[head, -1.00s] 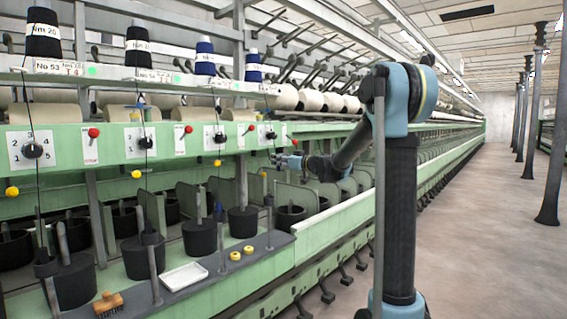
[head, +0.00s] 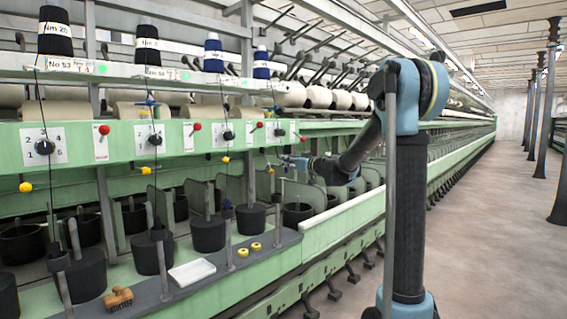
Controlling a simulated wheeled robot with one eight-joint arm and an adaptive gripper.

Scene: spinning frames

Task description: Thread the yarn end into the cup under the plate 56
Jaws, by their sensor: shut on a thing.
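My gripper (head: 284,161) is at the end of my arm, pointing left in front of the green machine at the fourth visible position. It is small here and looks shut; the yarn end between its fingers is too fine to make out. A yellow ball (head: 270,170) hangs just left of it. A dark blue yarn cone (head: 262,66) stands above, with its plate (head: 261,85) too small to read. A thin post with a small dark cup (head: 278,199) stands below the gripper, apart from it. The nearest plate (head: 72,66) at far left reads No 53.
Several posts with small cups (head: 158,235) line the grey shelf edge. Black pots (head: 207,233) stand behind them. The aisle at right is open, with columns beyond.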

